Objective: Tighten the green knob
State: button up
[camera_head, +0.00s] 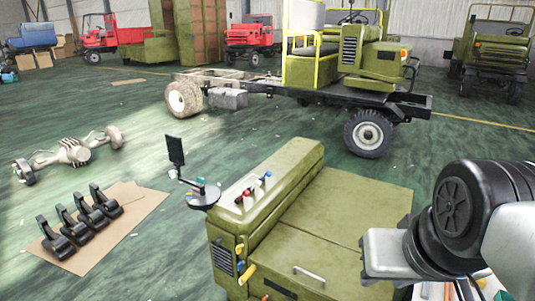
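An olive-green machine box (345,215) stands at the lower middle, with a raised ridge along its left side. A round grey disc (205,200) projects from the ridge's left end, with small teal-green pieces (189,196) at its edge. These are too small for me to tell whether one is the green knob. Small red, white and blue-tipped levers (257,186) stand on the ridge. My arm comes in from the right, with a black round joint and a grey block above the box's right side. My gripper's fingertips do not show.
Yellow handles (247,273) are on the box's front, and a metal handle (309,274) is on its top. Black pedals (80,222) lie on cardboard at left, near an axle (73,152). A truck chassis (340,95) stands behind. Green floor between is clear.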

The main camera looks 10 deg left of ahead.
aim_at(201, 179)
jog(key=i+j+z, duration=0.15)
jog(key=j, duration=0.4)
jog(key=i+j+z, duration=0.15)
jog(key=j, duration=0.4)
jog(key=i+j+z, duration=0.1)
jog(key=j, duration=0.45)
jog(key=i+j+z, duration=0.15)
jog(key=j, duration=0.45)
jog(key=i+j+z, duration=0.1)
jog(key=j, duration=0.4)
jog(key=i+j, duration=0.1)
jog(key=j, duration=0.4)
jog(key=i+j+z, duration=0.15)
jog(key=j, duration=0.35)
